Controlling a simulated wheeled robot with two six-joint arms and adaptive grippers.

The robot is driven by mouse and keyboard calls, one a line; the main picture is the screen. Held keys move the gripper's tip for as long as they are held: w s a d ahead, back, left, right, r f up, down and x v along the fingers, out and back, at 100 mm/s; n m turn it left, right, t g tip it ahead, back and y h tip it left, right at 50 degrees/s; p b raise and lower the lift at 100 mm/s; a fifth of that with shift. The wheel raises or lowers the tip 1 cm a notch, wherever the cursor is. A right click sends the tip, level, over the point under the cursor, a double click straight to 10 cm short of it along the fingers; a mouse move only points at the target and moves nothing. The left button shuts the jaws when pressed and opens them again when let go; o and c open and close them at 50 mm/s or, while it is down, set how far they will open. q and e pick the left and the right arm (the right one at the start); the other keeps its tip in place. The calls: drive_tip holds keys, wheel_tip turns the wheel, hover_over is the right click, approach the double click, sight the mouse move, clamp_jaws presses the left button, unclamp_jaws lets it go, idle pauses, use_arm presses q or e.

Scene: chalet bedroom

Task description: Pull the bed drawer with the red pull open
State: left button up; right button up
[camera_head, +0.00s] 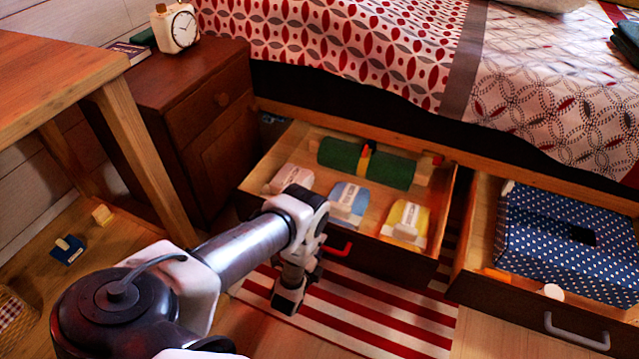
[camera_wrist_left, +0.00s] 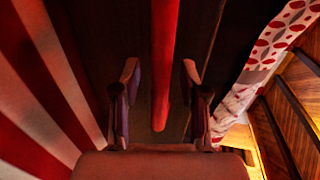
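The bed drawer with the red pull (camera_head: 385,262) stands open under the bed, its inside showing. The red pull (camera_head: 341,249) is on its dark front, partly hidden by my left arm in the head view. In the left wrist view the red pull (camera_wrist_left: 165,50) is a long bar between the two fingers. My left gripper (camera_head: 289,297) hangs in front of the drawer front, above the striped rug. In the left wrist view its fingers (camera_wrist_left: 160,75) are apart, with gaps on both sides of the bar. My right gripper is not in view.
The drawer holds a green roll (camera_head: 366,163) and several wrapped packets. A second open drawer (camera_head: 530,308) with a grey pull stands at right, holding a blue dotted bundle (camera_head: 560,235). A nightstand (camera_head: 190,110) and wooden table (camera_head: 50,65) are at left. Striped rug (camera_head: 370,315) lies in front.

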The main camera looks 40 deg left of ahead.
use_arm(q)
drive_tip(key=v, duration=1.2)
drive_tip(key=shift+a, duration=0.1)
